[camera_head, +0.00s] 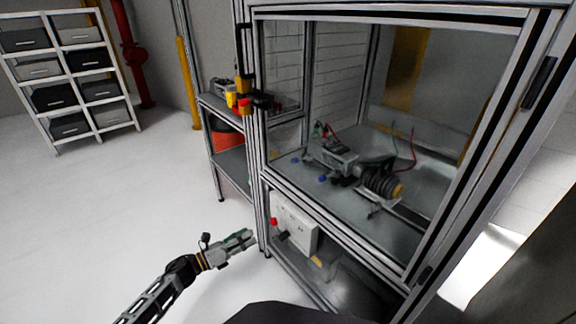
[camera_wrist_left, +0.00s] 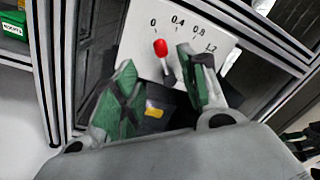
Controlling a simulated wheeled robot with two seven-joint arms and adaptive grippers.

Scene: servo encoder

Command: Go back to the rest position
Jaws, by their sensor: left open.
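My left gripper (camera_head: 238,241) is low in the head view, in front of the lower part of the framed cabinet (camera_head: 262,190). In the left wrist view its two green-padded fingers (camera_wrist_left: 160,95) are apart with nothing held between them. The panel also shows in the head view (camera_head: 300,228). My right gripper is in neither view.
The cabinet holds a servo-like device with a black ribbed part (camera_head: 382,183) and wires behind its door frame. A side shelf (camera_head: 232,163) stands left of it. A rack of bins (camera_head: 70,80) and a red pipe (camera_head: 128,50) are at the back left. The left floor is clear.

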